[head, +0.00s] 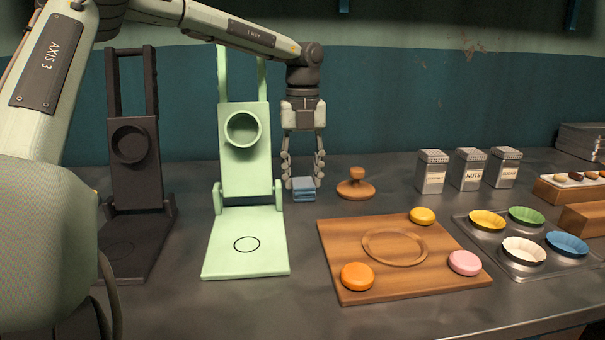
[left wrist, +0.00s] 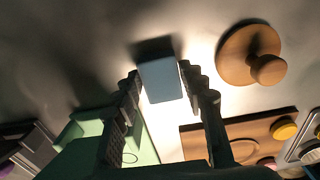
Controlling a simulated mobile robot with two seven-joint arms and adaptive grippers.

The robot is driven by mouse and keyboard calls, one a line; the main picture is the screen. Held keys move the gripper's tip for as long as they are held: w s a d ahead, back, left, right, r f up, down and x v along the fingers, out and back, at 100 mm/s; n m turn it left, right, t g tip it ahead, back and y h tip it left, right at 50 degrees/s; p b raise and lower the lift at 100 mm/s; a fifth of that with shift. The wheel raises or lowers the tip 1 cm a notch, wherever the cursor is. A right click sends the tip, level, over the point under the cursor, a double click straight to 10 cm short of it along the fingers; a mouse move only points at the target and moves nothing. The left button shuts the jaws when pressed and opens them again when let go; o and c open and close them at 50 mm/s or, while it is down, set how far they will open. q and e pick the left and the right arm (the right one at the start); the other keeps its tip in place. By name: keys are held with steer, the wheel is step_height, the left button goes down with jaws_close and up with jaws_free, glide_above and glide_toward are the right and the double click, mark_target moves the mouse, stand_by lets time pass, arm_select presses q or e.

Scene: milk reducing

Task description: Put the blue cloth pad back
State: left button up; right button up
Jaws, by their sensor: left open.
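The blue cloth pad (head: 303,189) is a small folded block on the grey table, just right of the green stand. In the left wrist view the pad (left wrist: 161,81) shows between the fingertips. My left gripper (head: 303,182) points straight down with its fingers apart on either side of the pad's upper part. The gripper (left wrist: 160,84) is open in the left wrist view too. I cannot tell whether the fingers touch the pad. My right gripper is not in view.
The green stand (head: 246,243) and a black stand (head: 136,190) are to the left. A wooden knob (head: 356,187) sits close right of the pad. A wooden board (head: 402,281) with coloured discs lies in front right. Shaker jars (head: 432,172) and a cup tray (head: 508,262) are farther right.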

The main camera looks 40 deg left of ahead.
mark_target(303, 181)
arm_select(q)
steer(key=o, duration=0.3)
steer(key=shift+r, duration=0.1)
step_height(303, 181, up, 12)
stand_by(0.5)
